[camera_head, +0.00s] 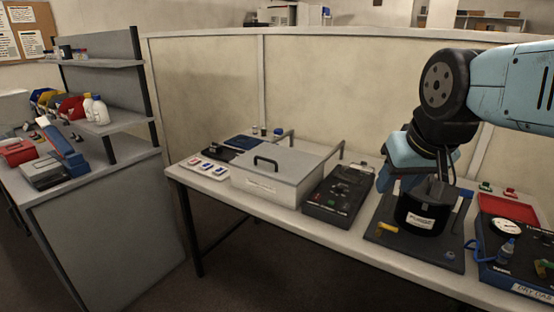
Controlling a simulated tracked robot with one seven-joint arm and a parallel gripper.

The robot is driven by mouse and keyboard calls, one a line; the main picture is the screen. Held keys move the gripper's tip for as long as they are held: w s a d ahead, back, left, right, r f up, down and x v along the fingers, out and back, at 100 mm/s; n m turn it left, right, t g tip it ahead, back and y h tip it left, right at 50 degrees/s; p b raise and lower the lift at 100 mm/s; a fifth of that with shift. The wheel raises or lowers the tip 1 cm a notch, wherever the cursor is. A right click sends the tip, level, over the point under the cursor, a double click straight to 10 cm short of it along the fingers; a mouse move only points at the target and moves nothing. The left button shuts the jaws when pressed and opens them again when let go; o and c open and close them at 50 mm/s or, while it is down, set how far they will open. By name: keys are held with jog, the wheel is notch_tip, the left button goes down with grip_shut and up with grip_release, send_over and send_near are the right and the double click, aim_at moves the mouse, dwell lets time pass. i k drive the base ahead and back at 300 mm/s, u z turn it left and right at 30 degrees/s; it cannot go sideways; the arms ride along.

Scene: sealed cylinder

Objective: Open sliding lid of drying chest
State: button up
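The drying chest (262,190) is a light grey box with a label on its front, standing on the left half of the bench. Its flat lid (290,158) lies over the top and appears closed. A dark bar handle (266,161) sits near the lid's left edge. Two rails reach out behind the chest. My gripper (438,184) points down at the right, well apart from the chest, over a black cylinder (421,214) with a white label. The fingers are mostly hidden by my wrist and the cylinder, so their opening and any contact are unclear.
A dark control box (339,195) stands right of the chest. The cylinder stands on a dark board (385,233). A blue case with a gauge (510,250) and a red tray (508,207) are farther right. A white card with small items (203,169) lies left of the chest.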

aim_at(289, 166)
jog(key=u, duration=0.15)
jog(key=i, duration=0.9)
jog(key=z, duration=0.1)
